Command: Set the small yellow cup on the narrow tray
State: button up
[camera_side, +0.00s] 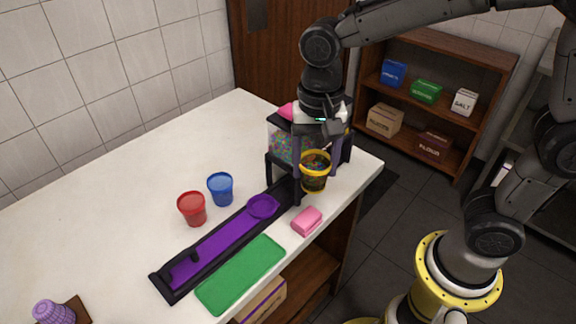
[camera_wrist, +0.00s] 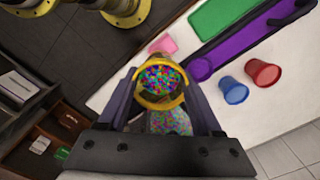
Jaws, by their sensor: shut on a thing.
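The small yellow cup (camera_side: 314,180) is in the jaws of my gripper (camera_side: 318,165), upright and above the counter's right edge, in front of the dispenser. In the wrist view the yellow cup (camera_wrist: 160,86) sits between the two fingers of my gripper (camera_wrist: 163,92), and its inside shows many-coloured toppings. The narrow tray (camera_side: 190,270) is long, with a black frame and a purple floor, and lies along the counter to the left of the cup. It also shows in the wrist view (camera_wrist: 245,32). A round purple piece (camera_side: 263,206) is at its end near the dispenser.
A red cup (camera_side: 192,208) and a blue cup (camera_side: 221,189) stand left of the tray. A green mat (camera_side: 241,273) and a pink block (camera_side: 307,221) lie on its right. The toppings dispenser (camera_side: 279,144) stands behind my gripper. The counter's left part is mostly clear.

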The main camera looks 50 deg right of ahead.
jog(key=shift+s+d+r, duration=0.15)
jog(key=shift+s+r, duration=0.05)
jog(key=shift+s, duration=0.2)
jog(key=shift+s+d+r, duration=0.15)
jog(key=shift+s+r, duration=0.05)
jog(key=shift+s, duration=0.2)
jog(key=s+a+n, duration=0.4)
jog(key=s+a, duration=0.2)
jog(key=a, duration=0.3)
jog(key=shift+n, duration=0.3)
jog(key=w+a+f, duration=0.6)
jog(key=w+f, duration=0.1)
jog(key=w+a+f, duration=0.3)
jog(key=shift+w+f, duration=0.2)
jog(key=shift+f, duration=1.55)
jog(key=shift+f, duration=0.15)
jog(key=o, duration=1.5)
